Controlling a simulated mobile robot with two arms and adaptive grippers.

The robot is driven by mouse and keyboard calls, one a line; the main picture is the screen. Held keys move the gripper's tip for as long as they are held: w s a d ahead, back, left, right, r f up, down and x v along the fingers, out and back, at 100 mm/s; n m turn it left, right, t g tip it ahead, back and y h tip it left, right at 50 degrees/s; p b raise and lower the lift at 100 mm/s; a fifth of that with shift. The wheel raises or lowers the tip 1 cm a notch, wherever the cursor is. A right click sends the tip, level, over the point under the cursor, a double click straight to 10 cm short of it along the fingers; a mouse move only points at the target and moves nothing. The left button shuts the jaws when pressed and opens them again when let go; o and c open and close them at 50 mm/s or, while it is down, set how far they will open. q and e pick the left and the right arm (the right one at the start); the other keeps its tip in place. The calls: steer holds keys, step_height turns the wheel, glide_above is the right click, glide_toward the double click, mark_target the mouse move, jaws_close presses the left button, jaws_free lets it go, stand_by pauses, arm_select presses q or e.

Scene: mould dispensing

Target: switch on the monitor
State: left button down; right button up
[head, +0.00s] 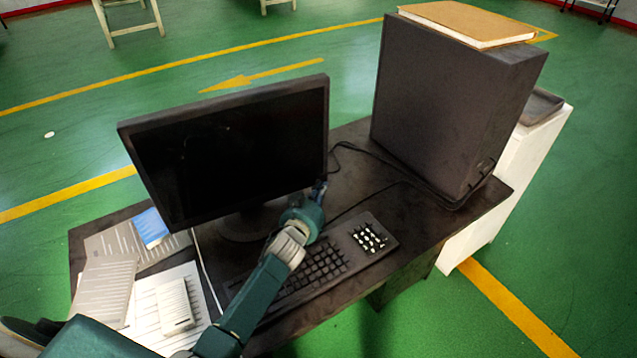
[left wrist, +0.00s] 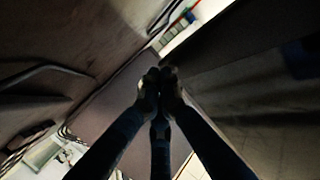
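The black monitor (head: 230,145) stands on the dark desk (head: 345,190), and its screen is dark. My left gripper (head: 319,190) is at the monitor's lower right corner, above the far side of the keyboard. Whether it touches the frame I cannot tell. In the left wrist view the fingers of the left gripper (left wrist: 160,80) are drawn together with nothing visible between them. The monitor's power button cannot be made out. My right gripper is not in view.
The keyboard (head: 320,270) lies under my left arm. A black computer case (head: 440,110) with a book (head: 468,22) on top stands at the right. Papers (head: 105,290), a blue-screened phone (head: 151,228) and a white device (head: 174,305) lie at the left. Cables run behind the keyboard.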

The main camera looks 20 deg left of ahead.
arm_select(q)
steer(key=shift+w+a, duration=0.15)
stand_by(0.4)
steer(key=shift+s+d, duration=0.6)
steer(key=shift+s+d+p, duration=0.3)
steer(key=shift+s+d, duration=1.45)
steer(key=shift+d, duration=0.05)
